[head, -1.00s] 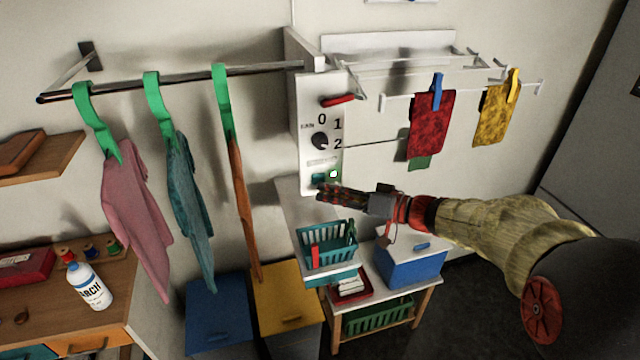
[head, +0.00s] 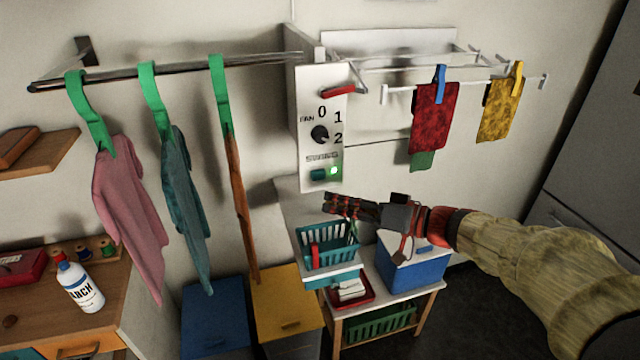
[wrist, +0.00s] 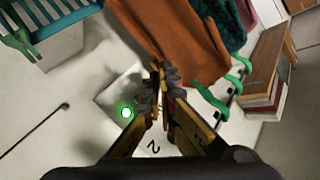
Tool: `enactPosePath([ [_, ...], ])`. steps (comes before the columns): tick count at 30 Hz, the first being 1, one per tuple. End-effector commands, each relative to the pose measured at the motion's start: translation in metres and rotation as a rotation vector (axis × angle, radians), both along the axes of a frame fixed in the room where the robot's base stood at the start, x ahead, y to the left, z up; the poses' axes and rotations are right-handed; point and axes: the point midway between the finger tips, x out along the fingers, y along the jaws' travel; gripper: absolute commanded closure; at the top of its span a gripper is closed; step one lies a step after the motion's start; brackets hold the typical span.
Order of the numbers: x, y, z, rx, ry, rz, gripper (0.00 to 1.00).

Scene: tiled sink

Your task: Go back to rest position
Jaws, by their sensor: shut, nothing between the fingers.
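My gripper (head: 328,204) is shut and empty in the head view. It hangs in the air in front of the fan panel, just above the teal basket. In the wrist view its fingers (wrist: 163,82) are together with nothing between them. The white fan panel (head: 313,110) has a black dial (head: 320,134), a red handle (head: 338,91) and a lit green lamp (head: 334,171). The green lamp also shows in the wrist view (wrist: 126,113), to the left of the fingers. My arm reaches in from the right.
A pink shirt (head: 130,205), a teal shirt (head: 185,215) and an orange cloth (head: 240,205) hang from the rail at left. The teal basket (head: 328,256) and blue box (head: 412,270) stand below my arm. Red (head: 428,118) and yellow (head: 498,108) cloths hang at right.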

Motion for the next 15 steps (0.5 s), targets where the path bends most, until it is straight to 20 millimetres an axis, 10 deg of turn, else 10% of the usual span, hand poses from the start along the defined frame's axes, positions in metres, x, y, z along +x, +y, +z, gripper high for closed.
enactPosePath([
  [15, -0.015, -0.004, 0.001, 0.001, 0.000, -0.001, 1.00],
])
